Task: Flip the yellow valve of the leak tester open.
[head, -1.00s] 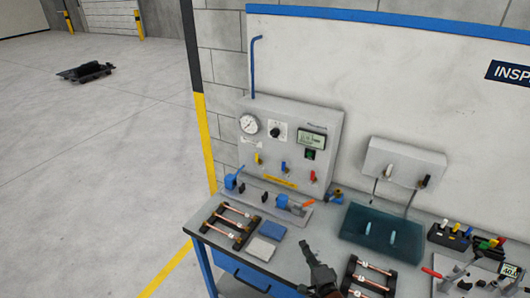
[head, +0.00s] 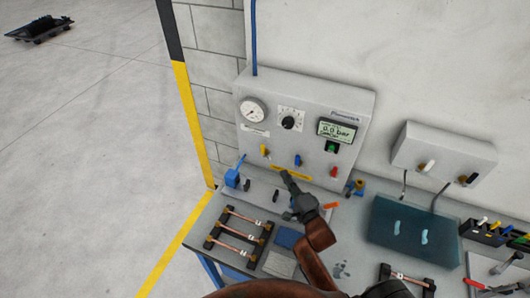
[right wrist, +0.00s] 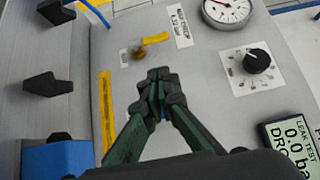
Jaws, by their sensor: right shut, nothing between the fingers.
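The leak tester (head: 341,97) is a grey box at the back of the bench. Its yellow valve (head: 264,150) is a small lever low on the left of the front panel. In the right wrist view the yellow lever (right wrist: 156,38) sticks out to the right from a brass stem, near a printed label. My right gripper (head: 286,174) is shut and empty in front of the panel's lower edge, below and right of the yellow valve. In the wrist view its fingertips (right wrist: 158,76) are together, apart from the lever. My left gripper is not in view.
A blue valve (head: 298,160) and a red valve (head: 334,170) sit right of the yellow one. Above are a gauge (head: 252,110), a black knob (head: 288,123) and a display reading 0.0 bar (head: 338,130). Copper tubes in a black rack (head: 238,232) lie in front.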

